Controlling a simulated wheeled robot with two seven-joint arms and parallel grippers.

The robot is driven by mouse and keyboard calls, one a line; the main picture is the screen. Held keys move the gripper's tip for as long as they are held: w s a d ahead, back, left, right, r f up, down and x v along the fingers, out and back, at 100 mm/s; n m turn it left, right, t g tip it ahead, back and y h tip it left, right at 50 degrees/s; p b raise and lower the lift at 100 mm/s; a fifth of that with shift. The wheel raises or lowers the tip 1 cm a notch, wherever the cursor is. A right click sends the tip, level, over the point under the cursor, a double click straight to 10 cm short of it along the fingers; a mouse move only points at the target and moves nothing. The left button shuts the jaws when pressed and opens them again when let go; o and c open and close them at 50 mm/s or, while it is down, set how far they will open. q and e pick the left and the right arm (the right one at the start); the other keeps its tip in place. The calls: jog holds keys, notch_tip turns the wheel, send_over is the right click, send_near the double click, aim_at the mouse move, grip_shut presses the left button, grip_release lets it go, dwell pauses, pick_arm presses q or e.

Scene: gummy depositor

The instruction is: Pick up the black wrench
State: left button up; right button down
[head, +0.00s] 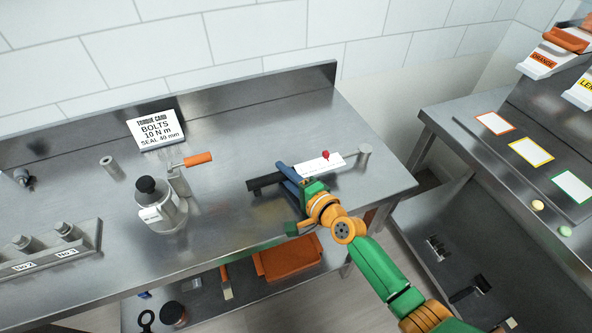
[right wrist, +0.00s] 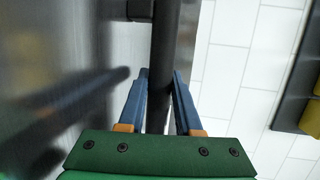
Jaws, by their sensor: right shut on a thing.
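The black wrench (head: 264,183) is a long dark bar near the front right of the steel table (head: 225,215). My right gripper (head: 288,174) has its blue fingers shut on the bar. In the right wrist view the dark bar (right wrist: 168,60) runs up between the two blue fingers (right wrist: 158,88), with a wider block near the top. A blurred dark reflection or shadow lies on the steel to its left. I cannot tell how far the wrench is from the tabletop. Part of it is hidden behind the gripper. My left gripper is not in view.
A white scale with a red knob (head: 320,165) and a metal cylinder (head: 365,152) are close by on the right. An orange bin (head: 285,262) is below.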

jog(key=shift+r, duration=0.5)
notch_tip(320, 180, up, 3)
jog(key=p, duration=0.3)
jog(key=shift+r, duration=0.2)
jog(key=s+r+p, duration=0.2)
jog(key=s+r, duration=0.2)
jog(key=s, duration=0.3)
jog(key=s+a+r+p, duration=0.1)
jog(key=s+r+p, duration=0.1)
jog(key=s+r, duration=0.2)
jog(key=s, duration=0.2)
jog(key=shift+s+a+r, duration=0.25)
jog(key=shift+s+r, duration=0.1)
jog(key=shift+s, duration=0.05)
jog(key=c, duration=1.5)
grip_release()
grip_shut()
